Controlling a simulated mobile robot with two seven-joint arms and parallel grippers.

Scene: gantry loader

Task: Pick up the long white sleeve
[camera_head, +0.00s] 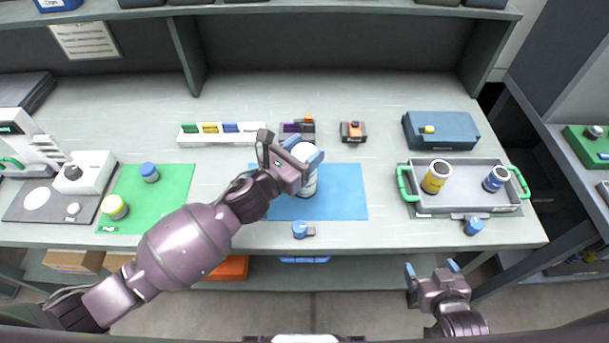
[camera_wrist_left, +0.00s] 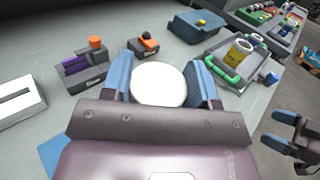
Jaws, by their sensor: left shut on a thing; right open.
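The long white sleeve (camera_head: 308,184) stands upright on the blue mat (camera_head: 345,190) in the head view. My left gripper (camera_head: 306,157) is shut on its upper part, with blue fingertips on either side. In the left wrist view the sleeve's round white top (camera_wrist_left: 158,84) shows between the two blue fingers. The lower part of the sleeve is hidden in that view. My right gripper (camera_head: 432,268) is open and empty, in front of the bench's front edge at the right.
A grey tray (camera_head: 461,208) with green handles holds a yellow and a blue cylinder at the right. A blue case (camera_head: 440,131) lies behind it. A small blue-topped part (camera_head: 301,230) sits before the mat. A green mat (camera_head: 170,195) with two capped pieces is at the left.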

